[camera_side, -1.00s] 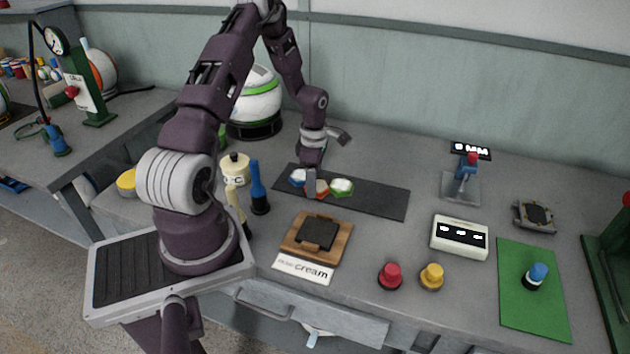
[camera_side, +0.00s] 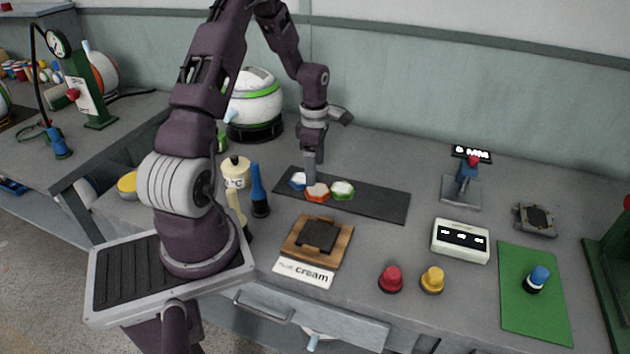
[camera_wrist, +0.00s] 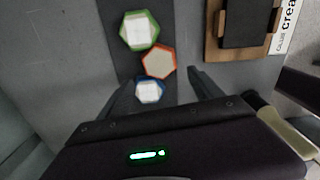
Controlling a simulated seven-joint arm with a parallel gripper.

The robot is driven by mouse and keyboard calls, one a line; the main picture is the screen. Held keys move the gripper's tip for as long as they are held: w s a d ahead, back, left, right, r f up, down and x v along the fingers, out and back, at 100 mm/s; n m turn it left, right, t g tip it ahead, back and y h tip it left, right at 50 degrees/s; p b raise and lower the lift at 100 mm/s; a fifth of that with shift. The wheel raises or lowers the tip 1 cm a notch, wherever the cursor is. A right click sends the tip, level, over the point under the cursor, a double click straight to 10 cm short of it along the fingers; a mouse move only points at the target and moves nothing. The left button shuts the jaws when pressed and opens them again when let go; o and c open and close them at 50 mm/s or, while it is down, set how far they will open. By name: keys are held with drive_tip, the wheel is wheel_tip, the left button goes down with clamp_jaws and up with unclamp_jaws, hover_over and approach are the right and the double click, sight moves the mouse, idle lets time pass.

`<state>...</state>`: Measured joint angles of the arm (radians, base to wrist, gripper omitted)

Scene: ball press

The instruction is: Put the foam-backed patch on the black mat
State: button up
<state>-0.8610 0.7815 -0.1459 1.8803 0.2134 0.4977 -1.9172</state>
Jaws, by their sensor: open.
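Three hexagonal patches lie on a long dark mat (camera_side: 385,203), touching or nearly touching: blue-rimmed (camera_side: 298,181), orange-rimmed (camera_side: 317,192) and green-rimmed (camera_side: 342,190). The wrist view shows pale centres on the blue (camera_wrist: 149,91), orange (camera_wrist: 158,62) and green (camera_wrist: 139,31) ones; the orange centre is more beige. I cannot tell which is foam-backed. A square black pad (camera_side: 319,235) sits on a wooden board (camera_side: 298,252) in front; either it or the long strip could be the black mat. My gripper (camera_wrist: 162,77) is open and empty above the patches, its fingers either side of the blue and orange ones.
A white cream label (camera_side: 303,272) lies before the board. Red (camera_side: 391,279) and yellow (camera_side: 432,280) knobs and a white box (camera_side: 460,240) stand right. The strip's right end is bare.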

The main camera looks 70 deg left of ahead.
drive_tip(key=d+r+m+t+y, duration=0.1)
drive_tip(key=d+r+m, duration=0.45)
drive_tip(key=r, duration=0.35)
drive_tip(key=d+r+m+t, duration=0.1)
drive_tip(key=d+r+m, duration=0.5)
drive_tip(key=r, duration=0.4)
drive_tip(key=s+d+r+m+t, duration=0.1)
drive_tip(key=s+d+r+m, duration=0.2)
drive_tip(key=s+d+m, duration=0.5)
drive_tip(key=s+d+r+m+t+h, duration=0.1)
drive_tip(key=s+d+r+m+t, duration=0.1)
drive_tip(key=s+d+m, duration=0.6)
drive_tip(key=shift+s+d+r+m+t, duration=0.15)
drive_tip(key=shift+r+m+t, duration=0.25)
drive_tip(key=shift+r, duration=0.45)
